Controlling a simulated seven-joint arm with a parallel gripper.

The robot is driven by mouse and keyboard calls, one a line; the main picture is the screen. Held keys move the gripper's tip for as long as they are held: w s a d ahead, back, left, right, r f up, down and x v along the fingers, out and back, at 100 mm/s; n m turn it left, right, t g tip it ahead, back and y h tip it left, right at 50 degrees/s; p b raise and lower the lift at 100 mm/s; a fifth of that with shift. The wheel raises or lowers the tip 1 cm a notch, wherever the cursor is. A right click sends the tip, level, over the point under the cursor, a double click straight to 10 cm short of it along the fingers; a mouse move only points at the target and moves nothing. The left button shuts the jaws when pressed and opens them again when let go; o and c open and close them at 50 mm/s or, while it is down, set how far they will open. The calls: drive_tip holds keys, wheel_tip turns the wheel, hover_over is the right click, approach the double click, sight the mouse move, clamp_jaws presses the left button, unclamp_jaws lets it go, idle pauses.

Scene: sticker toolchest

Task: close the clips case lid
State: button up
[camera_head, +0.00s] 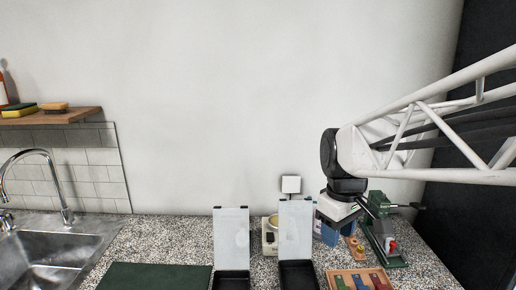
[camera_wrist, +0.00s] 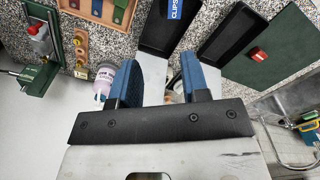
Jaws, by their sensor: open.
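The clips case (camera_head: 297,275) is the right one of two dark open cases on the counter. Its pale lid (camera_head: 296,230) stands upright at the back. In the wrist view the case (camera_wrist: 160,35) carries a blue CLIPS label (camera_wrist: 176,9), and its lid (camera_wrist: 151,76) shows edge-on between my fingers. My gripper (camera_head: 329,236) is just right of the lid in the head view. In the wrist view my gripper (camera_wrist: 160,78) has its two blue fingers spread, with nothing held. Whether a finger touches the lid cannot be told.
A second open case (camera_head: 231,281) with a raised lid (camera_head: 231,238) stands to the left. A wooden tray (camera_head: 332,278) with coloured pieces and a green vise (camera_head: 384,240) are at right. A green mat (camera_head: 150,277) and sink (camera_head: 50,260) lie left.

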drive_tip(key=s+d+f+m+t, duration=0.1)
drive_tip(key=s+f+m, duration=0.1)
drive_tip(key=s, duration=0.5)
drive_tip(key=s+f+m+t, duration=0.1)
drive_tip(key=s+f+m, duration=0.1)
drive_tip(key=s+m, duration=0.3)
drive_tip(key=shift+s+d+f, duration=0.2)
drive_tip(key=shift+s+d, duration=0.2)
drive_tip(key=shift+s, duration=0.8)
wheel_tip(320, 180, up, 3)
drive_tip(key=n+g, duration=0.6)
drive_tip(key=n, duration=1.2)
hover_over(296, 207)
drive_tip(key=w, duration=0.3)
drive_tip(key=shift+w, duration=0.1)
drive_tip(key=shift+x, duration=3.9)
